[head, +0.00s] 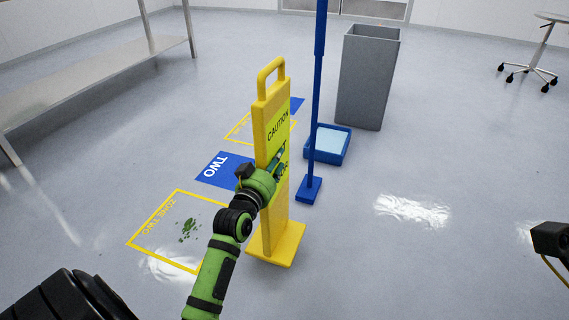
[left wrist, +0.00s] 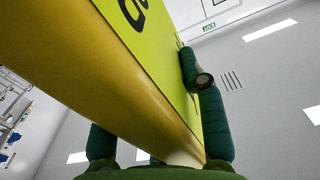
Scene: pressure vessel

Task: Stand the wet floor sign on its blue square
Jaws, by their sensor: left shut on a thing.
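The yellow wet floor sign (head: 272,215) is upright in the head view, with a loop handle on top and a wide foot. My left gripper (head: 273,168) is shut on the sign's panel at about mid height. In the left wrist view the green fingers (left wrist: 160,125) lie on either side of the yellow panel (left wrist: 80,70). I cannot tell whether the foot touches the floor. A blue square marked TWO (head: 222,168) lies on the floor left of the sign, partly hidden by it. Another blue square (head: 297,105) shows behind the sign.
A yellow-outlined zone with green debris (head: 188,230) lies at the near left. A blue pole with a foot (head: 309,190), a blue tray (head: 341,146) and a grey bin (head: 366,80) stand beyond the sign. A metal table (head: 110,60) is at left. Floor at right is open.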

